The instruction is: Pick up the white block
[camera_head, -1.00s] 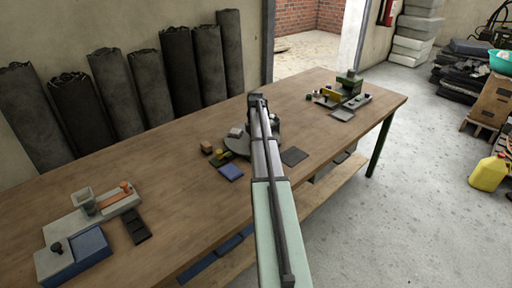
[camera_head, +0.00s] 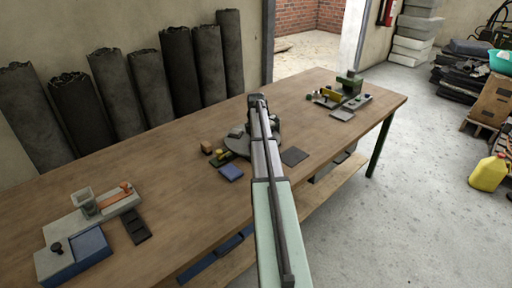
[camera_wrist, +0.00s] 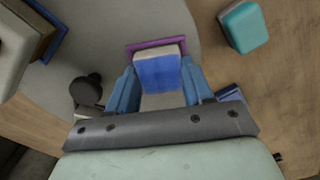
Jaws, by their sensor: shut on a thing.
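In the wrist view, my gripper (camera_wrist: 158,82) has its two blue fingers either side of a block (camera_wrist: 157,70) and is shut on it. This block shows a blue face towards me and a whitish strip along its far edge; I cannot tell whether it is the white block. Another pale, greyish-white block (camera_wrist: 12,45) is cut off at the upper left, apart from the fingers. In the head view, my arm hides the fingers and the held block. A small grey block (camera_head: 236,132) shows just left of the arm.
A round grey plate (camera_wrist: 120,22) lies beneath the gripper on the wooden table (camera_head: 190,205). A purple piece (camera_wrist: 150,44) lies just beyond the held block, a teal block (camera_wrist: 243,27) to the right. A dark knob (camera_wrist: 87,88) stands close left of the fingers.

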